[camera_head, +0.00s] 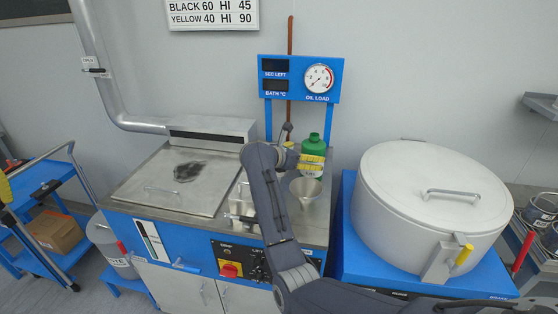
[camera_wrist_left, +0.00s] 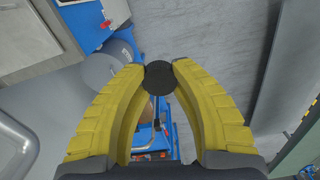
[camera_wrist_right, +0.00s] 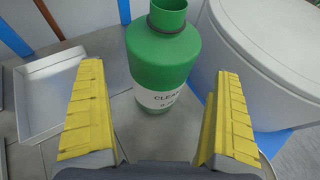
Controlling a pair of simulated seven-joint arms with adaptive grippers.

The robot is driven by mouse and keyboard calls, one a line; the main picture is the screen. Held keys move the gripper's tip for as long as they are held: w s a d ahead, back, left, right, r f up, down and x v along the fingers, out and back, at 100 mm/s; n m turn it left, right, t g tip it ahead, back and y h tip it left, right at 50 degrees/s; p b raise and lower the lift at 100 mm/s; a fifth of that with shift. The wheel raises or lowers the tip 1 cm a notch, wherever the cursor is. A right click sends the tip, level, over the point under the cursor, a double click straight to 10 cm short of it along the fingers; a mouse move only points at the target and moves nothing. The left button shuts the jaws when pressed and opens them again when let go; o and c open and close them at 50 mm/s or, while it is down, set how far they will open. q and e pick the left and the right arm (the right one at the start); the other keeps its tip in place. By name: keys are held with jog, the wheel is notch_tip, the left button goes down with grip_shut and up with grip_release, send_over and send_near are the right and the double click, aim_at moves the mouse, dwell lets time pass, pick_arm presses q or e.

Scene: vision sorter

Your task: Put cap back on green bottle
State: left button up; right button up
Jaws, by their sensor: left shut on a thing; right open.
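The green bottle (camera_head: 313,145) stands upright on the metal counter, partly hidden by my right gripper (camera_head: 311,166). In the right wrist view the bottle (camera_wrist_right: 163,60) has a white label and a bare, uncapped neck. My right gripper (camera_wrist_right: 160,72) is open, with one yellow finger to each side of the bottle in that view. I cannot tell if they touch it. My left gripper (camera_wrist_left: 160,80) is shut on a round black cap (camera_wrist_left: 160,77), held at the fingertips over the floor. In the head view only part of the left gripper shows at the left edge.
A blue gauge panel (camera_head: 300,80) rises behind, and a flat metal lid (camera_head: 175,180) covers the counter's left. An empty metal tray (camera_wrist_right: 50,95) is beside the bottle.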

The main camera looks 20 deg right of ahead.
jog(key=x, duration=0.5)
dwell(0.4)
jog(key=c, duration=1.3)
jog(key=shift+r, duration=0.6)
jog(key=s+r, duration=0.1)
jog(key=r, duration=0.3)
jog(key=s+a+r, duration=0.1)
jog(key=r, duration=0.4)
jog(key=s+a+r, duration=0.1)
jog(key=r, duration=0.3)
jog(key=shift+a+r, duration=0.1)
jog(key=shift+r, duration=0.3)
